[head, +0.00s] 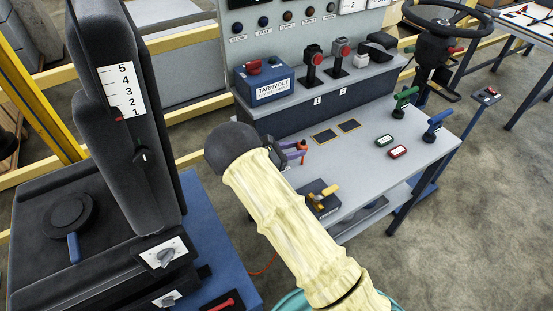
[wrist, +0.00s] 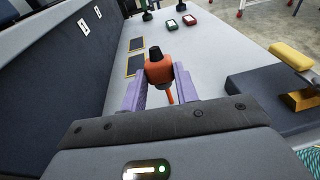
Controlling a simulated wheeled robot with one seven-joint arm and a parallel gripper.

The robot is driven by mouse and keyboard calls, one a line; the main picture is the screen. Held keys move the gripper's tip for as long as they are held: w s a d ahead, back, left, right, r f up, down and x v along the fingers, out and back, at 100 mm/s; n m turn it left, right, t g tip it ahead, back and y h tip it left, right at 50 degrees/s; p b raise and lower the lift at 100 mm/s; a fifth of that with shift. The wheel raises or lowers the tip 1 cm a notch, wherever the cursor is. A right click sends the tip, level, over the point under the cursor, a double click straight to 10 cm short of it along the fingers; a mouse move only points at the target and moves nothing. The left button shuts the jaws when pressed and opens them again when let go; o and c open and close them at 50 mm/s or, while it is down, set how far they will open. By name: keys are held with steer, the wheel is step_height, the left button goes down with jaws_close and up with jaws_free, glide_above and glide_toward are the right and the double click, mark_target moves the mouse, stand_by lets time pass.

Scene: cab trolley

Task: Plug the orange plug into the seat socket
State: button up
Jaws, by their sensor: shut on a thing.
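The orange plug (wrist: 158,70) has a dark tip and an orange cable hanging below it. My gripper (wrist: 159,80) is shut on it, with one purple finger on each side, and holds it over the grey bench. In the head view, my gripper (head: 298,148) shows only in part beyond my arm, and the plug is mostly hidden there. The black seat (head: 125,130) stands at the left of the head view, well apart from my gripper. I cannot make out the seat socket for certain in either view.
The grey bench (head: 370,175) carries a green lever (head: 405,97), a blue lever (head: 435,125), switch boxes and a yellow-handled block (head: 322,197). Boxes with dials (head: 163,254) are at the seat's side. An orange cable (head: 264,265) runs near the floor. A steering wheel (head: 447,18) stands behind.

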steer(key=a+b, duration=0.1)
steer(key=a, duration=0.1)
steer(key=a+t+b, duration=0.1)
steer(key=a, duration=0.1)
steer(key=a+n+t+b, duration=0.1)
steer(key=a, duration=0.1)
steer(key=shift+s+a+r+h, duration=0.15)
steer(key=shift+s+r+h, duration=0.05)
steer(key=shift+r+h, duration=0.1)
steer(key=shift+a+r, duration=0.25)
steer(key=shift+f, duration=0.1)
steer(key=shift+w+f+b, duration=0.2)
steer(key=shift+f+b, duration=0.8)
steer(key=shift+f, duration=0.2)
steer(key=shift+d+f+b, duration=0.3)
steer(key=shift+f+b, duration=0.15)
steer(key=shift+f, duration=0.05)
steer(key=shift+s+a+f+b, duration=0.25)
steer(key=shift+a+f+b, duration=0.1)
steer(key=shift+f+b, duration=0.25)
steer(key=shift+w+d, duration=0.1)
steer(key=shift+d, duration=0.05)
